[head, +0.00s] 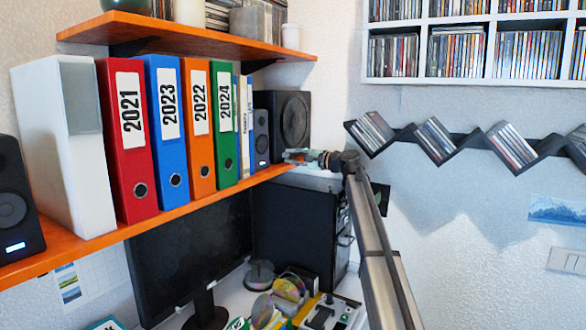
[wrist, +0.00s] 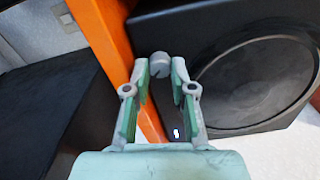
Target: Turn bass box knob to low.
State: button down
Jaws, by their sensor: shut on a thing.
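The bass box (head: 293,112) is a black cube speaker with a big round cone, at the right end of the orange shelf. In the wrist view the bass box (wrist: 258,72) fills the right side, tilted in the picture. Its round grey knob (wrist: 159,65) sits between my fingertips. My gripper (wrist: 160,72) is shut on the knob, with green pads on both fingers. In the head view my gripper (head: 298,156) is at the lower front of the bass box, and the knob is hidden there. I cannot read the knob's setting or any marks.
The orange shelf (head: 170,222) also holds a small speaker (head: 261,138) and several binders, left of the bass box. Below are a black computer case (head: 292,230), a monitor (head: 190,255) and a cluttered desk. A black zigzag rack (head: 462,140) hangs on the right wall.

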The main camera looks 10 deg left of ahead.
jog(key=n+b, duration=0.7)
jog(key=shift+f+b, duration=0.2)
jog(key=shift+b, duration=0.2)
jog(key=n+b, duration=0.3)
jog(key=n, duration=0.1)
jog(key=shift+r+n+b, duration=0.15)
jog(key=shift+n+b, duration=0.15)
jog(key=shift+b, duration=0.05)
jog(key=shift+r, duration=0.1)
jog(key=c, duration=1)
grip_release()
jog(key=shift+a, duration=0.1)
jog(key=v, duration=0.8)
